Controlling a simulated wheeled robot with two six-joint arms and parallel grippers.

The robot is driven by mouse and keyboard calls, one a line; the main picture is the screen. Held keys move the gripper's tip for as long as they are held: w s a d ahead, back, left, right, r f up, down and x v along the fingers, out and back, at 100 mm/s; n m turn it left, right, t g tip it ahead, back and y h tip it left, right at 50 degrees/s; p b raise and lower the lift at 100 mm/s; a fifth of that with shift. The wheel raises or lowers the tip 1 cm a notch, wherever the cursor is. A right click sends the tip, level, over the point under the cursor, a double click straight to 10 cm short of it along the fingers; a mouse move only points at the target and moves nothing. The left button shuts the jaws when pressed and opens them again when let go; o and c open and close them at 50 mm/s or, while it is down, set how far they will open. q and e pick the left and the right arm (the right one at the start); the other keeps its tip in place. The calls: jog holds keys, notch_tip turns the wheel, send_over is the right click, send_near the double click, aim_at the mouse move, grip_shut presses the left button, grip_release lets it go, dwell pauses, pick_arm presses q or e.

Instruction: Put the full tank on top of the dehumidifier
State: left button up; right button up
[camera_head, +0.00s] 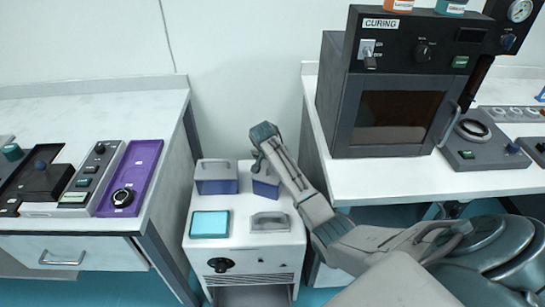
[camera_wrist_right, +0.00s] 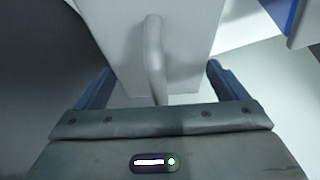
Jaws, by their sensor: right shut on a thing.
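The dehumidifier (camera_head: 250,250) is a white cabinet between the benches, with a dark knob and a vent on its front. A blue and grey tank with a handle (camera_head: 216,180) stands at its back left. A second blue and grey tank (camera_head: 267,187) is at the back right, partly hidden by my right arm. My right gripper (camera_head: 264,138) is at the back right, above this second tank. In the right wrist view a pale body with a handle (camera_wrist_right: 153,55) lies between the fingers (camera_wrist_right: 162,88), which are shut on it. My left gripper is not in view.
On the dehumidifier's top are a teal square (camera_head: 209,224) and a grey handled piece (camera_head: 270,222). The left bench (camera_head: 90,110) and the right bench with the curing oven (camera_head: 395,110) stand close on both sides. A blue-edged thing (camera_wrist_right: 285,14) shows in the wrist view.

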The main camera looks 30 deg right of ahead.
jog(key=shift+r, duration=0.15)
jog(key=o, duration=1.7)
jog(key=shift+o, duration=0.2)
jog(key=shift+s, duration=0.1)
jog(key=shift+v, duration=5.95)
